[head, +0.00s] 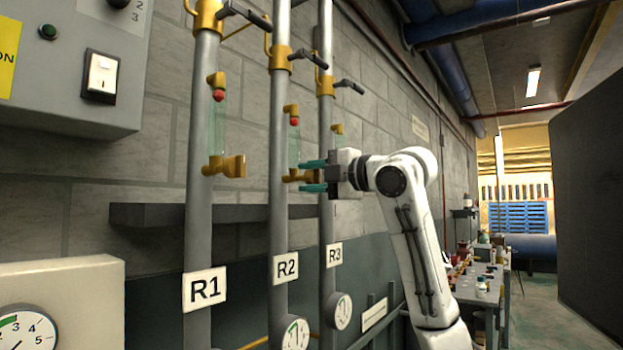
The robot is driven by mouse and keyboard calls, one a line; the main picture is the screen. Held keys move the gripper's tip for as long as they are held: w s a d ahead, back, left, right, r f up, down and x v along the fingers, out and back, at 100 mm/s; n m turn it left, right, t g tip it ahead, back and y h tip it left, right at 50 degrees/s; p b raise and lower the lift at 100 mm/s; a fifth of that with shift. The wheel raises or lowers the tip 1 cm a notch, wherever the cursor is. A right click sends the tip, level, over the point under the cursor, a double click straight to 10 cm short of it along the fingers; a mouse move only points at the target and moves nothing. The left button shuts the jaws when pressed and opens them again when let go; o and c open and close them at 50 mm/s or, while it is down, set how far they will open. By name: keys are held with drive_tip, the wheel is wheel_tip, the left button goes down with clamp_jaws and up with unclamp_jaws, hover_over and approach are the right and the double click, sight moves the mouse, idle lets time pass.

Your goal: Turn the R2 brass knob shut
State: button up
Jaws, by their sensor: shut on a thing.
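The R2 pipe (278,215) is a grey upright pipe with a white R2 label (286,267). Its brass knob (292,176) sticks out to the right, below a sight glass with a red ball (294,122) near its top. My gripper (313,176) has teal fingers and reaches in from the right. Its fingers lie above and below the outer end of the R2 knob and are shut on it. The knob's outer end is partly hidden between the fingers.
The R1 pipe (198,240) with its own brass knob (226,166) stands to the left. The R3 pipe (326,225) stands close behind my gripper. Black-handled levers sit above. A dark shelf (150,214) runs along the wall. A bench (480,285) stands behind my arm.

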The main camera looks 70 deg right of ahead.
drive_tip(key=o, duration=1)
drive_tip(key=shift+a, duration=0.1)
drive_tip(key=b+v, duration=0.2)
drive_tip(key=v, duration=0.8)
drive_tip(key=shift+s, duration=0.4)
